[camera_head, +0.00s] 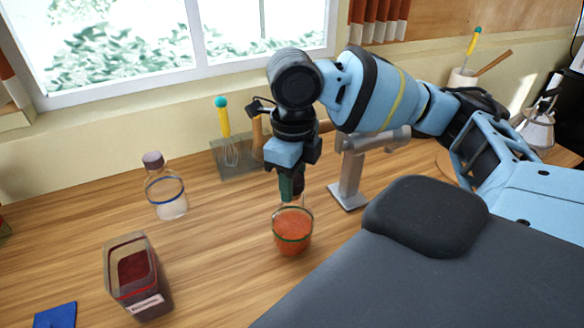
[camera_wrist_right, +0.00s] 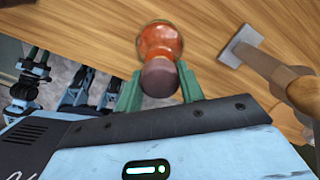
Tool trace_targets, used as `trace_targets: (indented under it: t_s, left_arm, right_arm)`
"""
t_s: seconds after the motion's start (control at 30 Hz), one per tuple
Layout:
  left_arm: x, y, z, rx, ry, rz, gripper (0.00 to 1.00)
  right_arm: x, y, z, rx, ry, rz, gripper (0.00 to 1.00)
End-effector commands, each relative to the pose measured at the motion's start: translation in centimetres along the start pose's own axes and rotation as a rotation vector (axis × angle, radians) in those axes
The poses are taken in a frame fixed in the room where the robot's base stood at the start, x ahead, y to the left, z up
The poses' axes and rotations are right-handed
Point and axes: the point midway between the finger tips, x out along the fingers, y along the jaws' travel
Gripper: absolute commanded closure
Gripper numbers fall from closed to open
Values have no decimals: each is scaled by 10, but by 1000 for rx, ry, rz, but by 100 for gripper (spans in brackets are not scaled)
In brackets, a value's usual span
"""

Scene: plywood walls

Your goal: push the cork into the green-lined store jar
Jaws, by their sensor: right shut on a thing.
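The store jar (camera_head: 292,236) is a clear glass jar with a green line around it and orange contents, standing on the wooden counter below my right gripper. My right gripper (camera_head: 291,187) points down above the jar, its green fingers shut on the dark brown cork. In the right wrist view the cork (camera_wrist_right: 160,78) sits between the fingers, with the jar (camera_wrist_right: 160,40) directly beyond it. The cork overlaps the jar's mouth in that view, so I cannot tell whether they touch.
A bottle with a blue line and dark stopper (camera_head: 166,190) and a red-lined square container (camera_head: 136,280) stand to the left. A blue flat item (camera_head: 55,316) lies at the front left. A whisk (camera_head: 227,135) stands at the wall.

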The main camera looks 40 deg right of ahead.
Motion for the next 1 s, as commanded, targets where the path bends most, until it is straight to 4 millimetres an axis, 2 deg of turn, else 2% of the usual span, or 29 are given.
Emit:
trace_targets:
  t_s: [0.47, 1.0]
  left_arm:
    - [0, -3, 5, 14, -10, 1, 64]
    - [-1, -3, -4, 10, 7, -2, 64]
  right_arm:
    - [0, 0, 0, 0, 0, 0, 83]
    - [-1, 0, 0, 1, -2, -1, 83]
